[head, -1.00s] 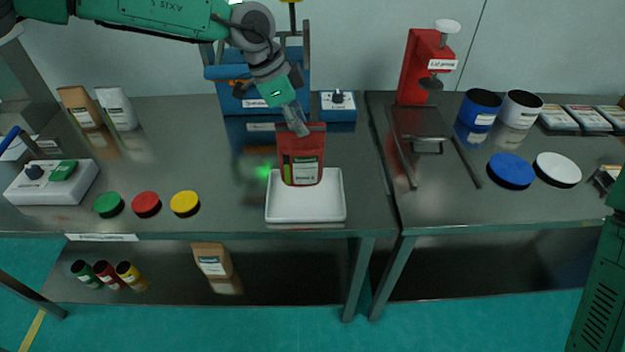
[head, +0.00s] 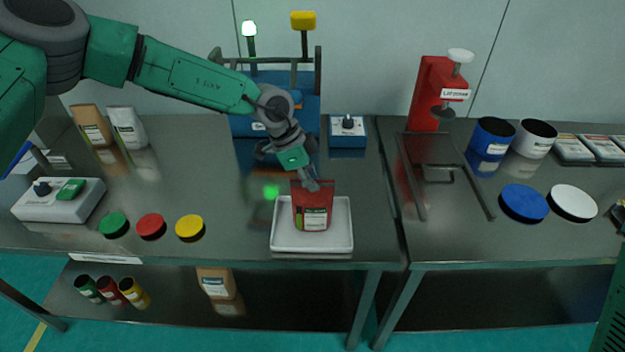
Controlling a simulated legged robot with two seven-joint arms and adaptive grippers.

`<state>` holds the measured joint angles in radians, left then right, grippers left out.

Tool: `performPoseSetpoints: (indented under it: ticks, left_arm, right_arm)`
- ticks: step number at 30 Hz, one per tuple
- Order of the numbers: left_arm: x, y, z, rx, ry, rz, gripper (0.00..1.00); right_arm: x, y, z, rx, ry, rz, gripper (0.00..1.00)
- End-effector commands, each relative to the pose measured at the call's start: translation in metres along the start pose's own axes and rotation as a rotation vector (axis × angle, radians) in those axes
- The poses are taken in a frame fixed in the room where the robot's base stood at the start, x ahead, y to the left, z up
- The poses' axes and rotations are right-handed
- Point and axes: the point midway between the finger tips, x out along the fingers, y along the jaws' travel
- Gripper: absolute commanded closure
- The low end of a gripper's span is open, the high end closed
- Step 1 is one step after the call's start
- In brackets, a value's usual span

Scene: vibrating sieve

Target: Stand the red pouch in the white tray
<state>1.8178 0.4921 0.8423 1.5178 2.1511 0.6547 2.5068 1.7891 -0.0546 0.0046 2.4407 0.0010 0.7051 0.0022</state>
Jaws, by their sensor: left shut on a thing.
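The red pouch (head: 313,208) is upright over the white tray (head: 312,245), with its lower edge within the tray's outline. I cannot tell whether its base touches the tray floor. My left gripper (head: 311,184) comes down from the upper left and is shut on the pouch's top edge. The tray lies near the front edge of the left table.
A blue sieve machine (head: 290,92) and a blue control box (head: 347,130) stand behind the tray. Green, red and yellow lids (head: 190,227) lie to its left. A red lid press (head: 432,95) stands on the right table.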

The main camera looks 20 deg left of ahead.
Motion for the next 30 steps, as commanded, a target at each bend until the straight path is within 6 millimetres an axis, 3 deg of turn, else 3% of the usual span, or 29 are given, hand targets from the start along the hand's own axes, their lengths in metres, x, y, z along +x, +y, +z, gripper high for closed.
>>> performPoseSetpoints:
  ticks: [4,6,17,22,30]
  left_arm:
    - [0.001,0.000,0.001,0.000,-0.002,0.000,1.00]
    - [0.001,0.000,0.001,0.000,-0.003,0.001,0.74]
    - [-0.002,0.000,0.001,0.000,-0.002,0.000,0.74]
    - [-0.024,-0.001,0.000,0.000,0.000,-0.003,0.74]
    - [-0.081,-0.001,0.001,-0.001,0.000,-0.002,0.74]
  right_arm:
    - [0.000,0.000,0.000,0.000,0.000,0.000,1.00]
    - [0.000,0.000,0.000,0.000,0.000,0.000,1.00]
    - [0.000,0.000,0.000,0.000,0.000,0.000,1.00]
    - [0.002,0.000,0.000,0.000,0.000,0.000,1.00]
    - [0.007,0.000,0.000,0.000,0.000,0.000,1.00]
